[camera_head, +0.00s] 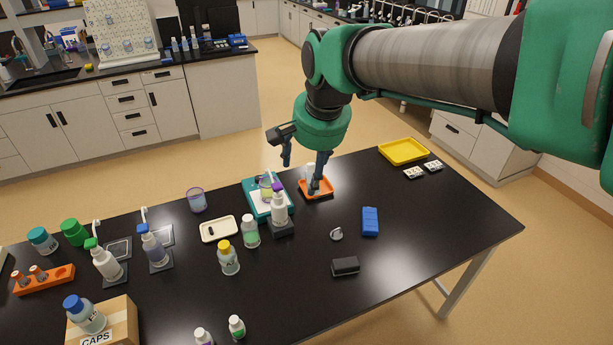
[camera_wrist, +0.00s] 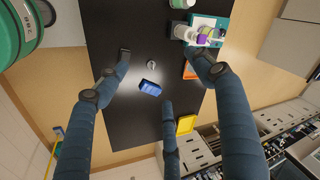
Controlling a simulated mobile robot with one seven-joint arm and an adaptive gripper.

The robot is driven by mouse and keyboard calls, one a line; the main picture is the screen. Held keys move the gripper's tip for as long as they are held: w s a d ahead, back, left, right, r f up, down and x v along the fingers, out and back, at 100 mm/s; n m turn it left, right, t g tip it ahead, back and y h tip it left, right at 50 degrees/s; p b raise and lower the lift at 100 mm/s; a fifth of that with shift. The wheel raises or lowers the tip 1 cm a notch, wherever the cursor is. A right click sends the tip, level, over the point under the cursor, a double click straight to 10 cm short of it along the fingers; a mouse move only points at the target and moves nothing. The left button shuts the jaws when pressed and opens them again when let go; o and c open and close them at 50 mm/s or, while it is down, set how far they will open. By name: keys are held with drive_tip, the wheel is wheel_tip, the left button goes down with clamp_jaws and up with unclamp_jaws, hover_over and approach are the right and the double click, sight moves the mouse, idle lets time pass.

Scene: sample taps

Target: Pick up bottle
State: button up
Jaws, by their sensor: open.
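Several bottles stand on the black table, and I cannot tell which one is meant. In the head view a white bottle with a purple cap (camera_head: 279,211) is on a dark stand. A white bottle with a green label (camera_head: 250,233) and a yellow-capped bottle (camera_head: 228,261) stand nearer. A blue-capped bottle (camera_head: 87,317) is on a cardboard box at the lower left. My gripper (camera_head: 302,174) is open and empty, over the table's far side by an orange tray (camera_head: 327,193).
A blue block (camera_head: 370,221), a black block (camera_head: 346,267) and a yellow tray (camera_head: 404,151) are at right. The table's right front (camera_head: 440,235) is clear.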

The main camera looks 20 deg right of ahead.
drive_tip(key=w+d+m+g+p, duration=0.1)
drive_tip(key=w+d+m+p, duration=0.15)
drive_tip(key=w, duration=0.45)
drive_tip(key=w+d+m+p, duration=0.1)
drive_tip(key=w+d+m, duration=0.1)
drive_tip(key=w+m, duration=0.35)
drive_tip(key=m+g+y+p, duration=0.1)
drive_tip(key=m+g+p, duration=0.2)
drive_tip(key=m+p, duration=0.9)
hover_over(314, 167)
drive_tip(key=b, duration=0.3)
wheel_tip(314, 167, down, 28)
drive_tip(key=m, duration=0.3)
drive_tip(key=shift+w+d+r, duration=0.1)
drive_tip(key=shift+d+r, duration=0.05)
drive_tip(key=shift+r, duration=0.05)
drive_tip(key=shift+w+d+f+m, duration=0.1)
drive_tip(key=shift+d+f+m, duration=0.1)
drive_tip(key=shift+f+m, duration=0.35)
drive_tip(key=shift+f, duration=0.1)
drive_tip(key=shift+s+a+f, duration=0.1)
drive_tip(key=shift+a+f, duration=0.05)
drive_tip(key=shift+f, duration=1.25)
drive_tip(key=shift+s+a+f, duration=0.1)
drive_tip(key=shift+a+f, duration=0.05)
drive_tip(key=shift+f, duration=1.3)
drive_tip(key=shift+a+f, duration=0.15)
drive_tip(key=shift+f, duration=1.25)
drive_tip(key=shift+f, duration=0.15)
